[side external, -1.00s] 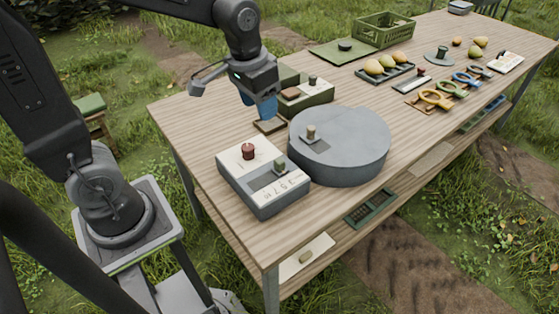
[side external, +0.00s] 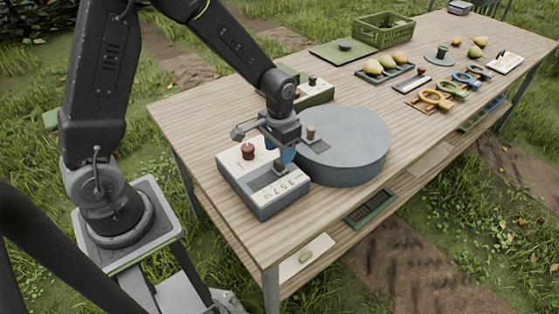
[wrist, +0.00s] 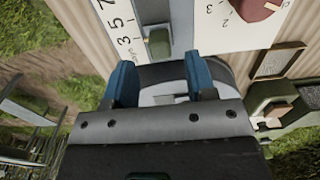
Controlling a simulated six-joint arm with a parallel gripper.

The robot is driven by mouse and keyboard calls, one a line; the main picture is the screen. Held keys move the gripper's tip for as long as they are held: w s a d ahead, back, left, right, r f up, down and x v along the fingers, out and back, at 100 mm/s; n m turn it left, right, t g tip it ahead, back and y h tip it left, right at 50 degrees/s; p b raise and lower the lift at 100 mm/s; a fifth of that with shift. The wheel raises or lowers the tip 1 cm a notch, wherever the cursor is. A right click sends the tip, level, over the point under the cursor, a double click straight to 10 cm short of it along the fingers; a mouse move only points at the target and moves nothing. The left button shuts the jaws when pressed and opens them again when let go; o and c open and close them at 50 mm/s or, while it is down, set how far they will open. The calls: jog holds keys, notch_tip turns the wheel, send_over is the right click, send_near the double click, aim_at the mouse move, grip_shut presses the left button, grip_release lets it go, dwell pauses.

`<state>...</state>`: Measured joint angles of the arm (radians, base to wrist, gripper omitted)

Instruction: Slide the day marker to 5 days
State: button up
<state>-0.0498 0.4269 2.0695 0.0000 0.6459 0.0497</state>
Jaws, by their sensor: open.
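The control box (side external: 238,170) is pale grey and stands on the table's near end. Its day marker (wrist: 158,44) is a small green block in a grey slot, beside the printed 3 on the day scale (wrist: 122,28); 5 and 7 are further up that scale in the wrist view. My gripper (wrist: 158,64) is open, with its two blue fingers on either side of the marker's line and the marker just beyond the tips. In the side external view, my gripper (side external: 285,157) hangs low over the box and partly hides the slot.
A dark red knob (side external: 248,152) stands on the same box, left of my gripper. A large grey round platform (side external: 350,150) with a small peg is close on the right. Pears, ring-handled tools and a green crate (side external: 384,30) lie further off.

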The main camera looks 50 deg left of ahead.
jog(key=shift+f, duration=2.15)
grip_shut()
